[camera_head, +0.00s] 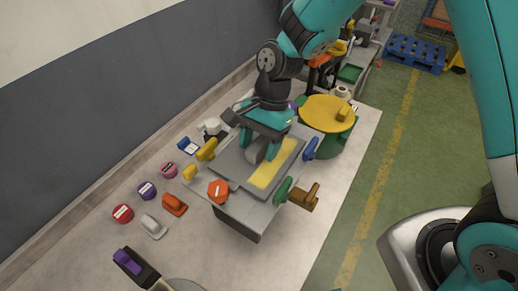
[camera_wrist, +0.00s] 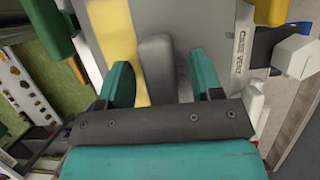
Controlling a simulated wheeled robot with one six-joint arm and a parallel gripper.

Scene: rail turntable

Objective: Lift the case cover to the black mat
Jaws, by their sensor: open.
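The case cover (camera_head: 232,168) looks like a flat grey plate with a yellow stripe, lying on a grey block-like stand on the table. It also shows in the wrist view (camera_wrist: 199,30). A rounded grey handle (camera_wrist: 156,62) rises from it. My gripper (camera_head: 260,150) is over the cover, pointing down. In the wrist view its teal fingers (camera_wrist: 162,82) are open, one on each side of the handle, with visible gaps. Part of the cover is hidden under my gripper in the head view. I cannot make out a black mat for certain.
Coloured clamps or knobs surround the stand, including a red-orange one (camera_head: 218,191), a green one (camera_head: 284,190) and a blue one (camera_head: 310,148). A yellow round turntable (camera_head: 327,113) stands behind. Several small labelled items line the table's left. Bare table shows at front right.

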